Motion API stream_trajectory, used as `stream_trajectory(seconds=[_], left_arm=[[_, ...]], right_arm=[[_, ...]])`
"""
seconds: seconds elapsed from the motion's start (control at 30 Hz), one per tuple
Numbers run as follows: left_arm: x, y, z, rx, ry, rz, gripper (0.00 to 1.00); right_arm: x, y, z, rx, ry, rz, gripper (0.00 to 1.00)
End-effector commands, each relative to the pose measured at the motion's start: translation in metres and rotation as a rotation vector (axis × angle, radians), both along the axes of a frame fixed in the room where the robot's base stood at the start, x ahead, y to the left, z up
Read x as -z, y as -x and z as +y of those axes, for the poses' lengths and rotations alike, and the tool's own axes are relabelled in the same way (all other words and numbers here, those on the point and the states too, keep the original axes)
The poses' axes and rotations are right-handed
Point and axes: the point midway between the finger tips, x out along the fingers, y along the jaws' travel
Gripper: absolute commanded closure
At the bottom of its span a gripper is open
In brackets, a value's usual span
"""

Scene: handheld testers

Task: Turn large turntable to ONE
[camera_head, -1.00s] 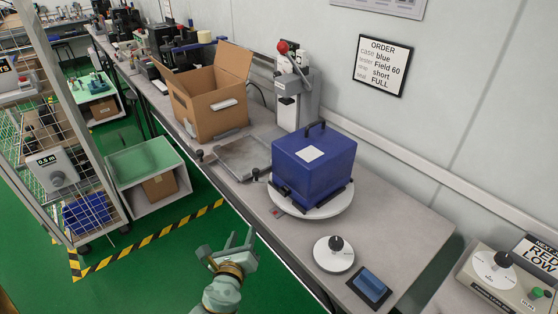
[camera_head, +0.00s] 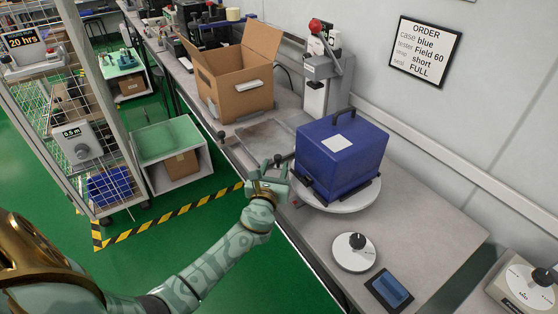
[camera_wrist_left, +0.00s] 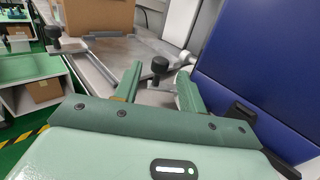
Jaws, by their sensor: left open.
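The large turntable (camera_head: 352,201) is a round white disc on the bench, carrying a blue case (camera_head: 345,165) with a black handle. The case hides most of the disc. The case's blue side also fills the right of the left wrist view (camera_wrist_left: 262,70). My left gripper (camera_head: 277,165) is at the bench's front edge, just left of the turntable and case. In the left wrist view its fingers (camera_wrist_left: 158,75) are open, with a black knob (camera_wrist_left: 160,65) showing in the gap between the tips. I cannot tell whether they touch it. My right gripper is not in view.
A grey plate fixture (camera_head: 262,137) lies left of the turntable, with an open cardboard box (camera_head: 240,92) behind it. A small white disc with a black knob (camera_head: 353,257) and a dark blue-screened device (camera_head: 390,291) stand front right. An order sign (camera_head: 425,52) hangs on the wall.

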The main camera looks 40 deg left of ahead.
Motion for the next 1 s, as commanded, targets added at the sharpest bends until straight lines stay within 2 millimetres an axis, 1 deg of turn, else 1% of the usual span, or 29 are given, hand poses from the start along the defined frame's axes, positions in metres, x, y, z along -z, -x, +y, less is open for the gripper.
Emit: stream_trajectory(seconds=[0.03,0.1,0.23,0.37,0.6,0.63,0.67,0.7,0.77,1.0], left_arm=[[0.003,-0.010,0.004,-0.002,0.000,0.001,0.59],[0.003,-0.021,0.009,-0.001,-0.001,0.001,0.59],[0.002,-0.035,0.014,-0.001,-0.001,0.001,0.59],[0.001,-0.041,0.017,0.000,0.000,0.001,0.59],[0.000,-0.041,0.017,0.000,0.001,0.001,0.59],[0.000,-0.041,0.017,0.000,0.001,0.001,0.65],[0.000,-0.041,0.017,0.000,0.001,0.001,0.73],[0.000,-0.041,0.017,0.000,0.001,0.000,0.84],[0.000,-0.041,0.017,0.000,0.001,0.001,1.00],[0.001,-0.041,0.017,-0.002,0.001,0.001,1.00]], right_arm=[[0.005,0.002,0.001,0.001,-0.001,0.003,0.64],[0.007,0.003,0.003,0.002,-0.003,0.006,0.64],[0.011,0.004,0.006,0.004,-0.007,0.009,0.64],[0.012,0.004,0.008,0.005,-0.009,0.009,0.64],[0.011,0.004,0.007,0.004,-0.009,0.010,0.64],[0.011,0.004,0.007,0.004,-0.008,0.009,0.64],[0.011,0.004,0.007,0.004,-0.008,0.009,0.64],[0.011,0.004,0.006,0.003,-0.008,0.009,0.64],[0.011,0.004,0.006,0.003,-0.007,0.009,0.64],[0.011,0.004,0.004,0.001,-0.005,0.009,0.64]])
